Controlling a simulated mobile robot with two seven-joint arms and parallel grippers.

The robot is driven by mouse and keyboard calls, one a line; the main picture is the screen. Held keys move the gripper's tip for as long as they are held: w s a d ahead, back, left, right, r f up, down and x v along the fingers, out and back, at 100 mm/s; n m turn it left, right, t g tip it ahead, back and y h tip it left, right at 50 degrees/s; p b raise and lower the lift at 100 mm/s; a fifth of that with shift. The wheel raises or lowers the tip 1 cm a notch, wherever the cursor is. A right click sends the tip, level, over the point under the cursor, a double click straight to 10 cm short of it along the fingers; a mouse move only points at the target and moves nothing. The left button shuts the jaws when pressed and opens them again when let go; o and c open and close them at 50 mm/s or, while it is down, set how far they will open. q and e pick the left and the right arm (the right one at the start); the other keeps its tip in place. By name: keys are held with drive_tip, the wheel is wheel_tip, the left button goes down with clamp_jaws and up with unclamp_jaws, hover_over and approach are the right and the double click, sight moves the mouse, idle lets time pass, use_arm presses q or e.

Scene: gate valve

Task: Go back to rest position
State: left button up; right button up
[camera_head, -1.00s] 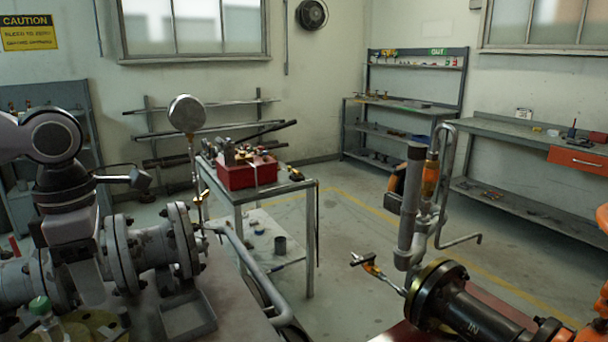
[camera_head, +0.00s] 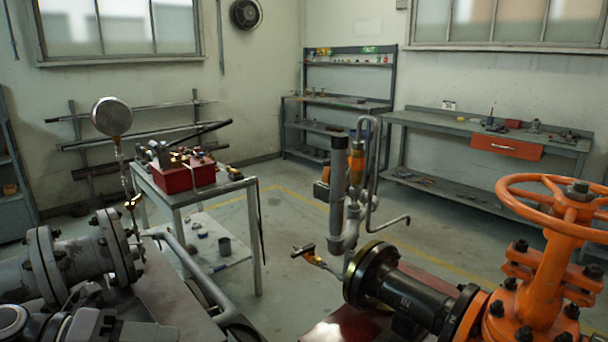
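Parts of my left arm show at the bottom left corner, low in front of the grey flanged pipe (camera_head: 70,262). Its gripper is not visible in the picture. My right arm and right gripper are not in view either. An orange gate valve (camera_head: 545,275) with a round orange handwheel (camera_head: 535,189) stands at the right. It is bolted to a black flanged pipe (camera_head: 415,300) with "IN" on it.
A metal table (camera_head: 195,193) with a red toolbox (camera_head: 186,176) stands at left centre. A pressure gauge (camera_head: 111,117) rises on a thin stem beside it. Workbenches line the back (camera_head: 338,104) and right (camera_head: 488,137) walls. Open floor lies between them.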

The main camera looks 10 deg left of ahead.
use_arm(q)
wheel_tip(320, 180, down, 13)
drive_tip(key=n+t+y, duration=0.6)
drive_tip(key=n+t, duration=0.3)
drive_tip(key=n, duration=1)
drive_tip(key=s+d+f+n+g+y, duration=0.2)
drive_tip(key=s+d+f+n, duration=0.1)
drive_tip(key=f+n, duration=0.3)
drive_tip(key=s+d+f+n+g+y, duration=0.2)
drive_tip(key=s+f+n, duration=0.4)
drive_tip(key=f, duration=0.4)
drive_tip(key=shift+s+d+n+g+y+b, duration=0.15)
drive_tip(key=shift+d+n+g+y+b, duration=0.2)
drive_tip(key=shift+d+y, duration=0.45)
drive_tip(key=shift+r, duration=0.1)
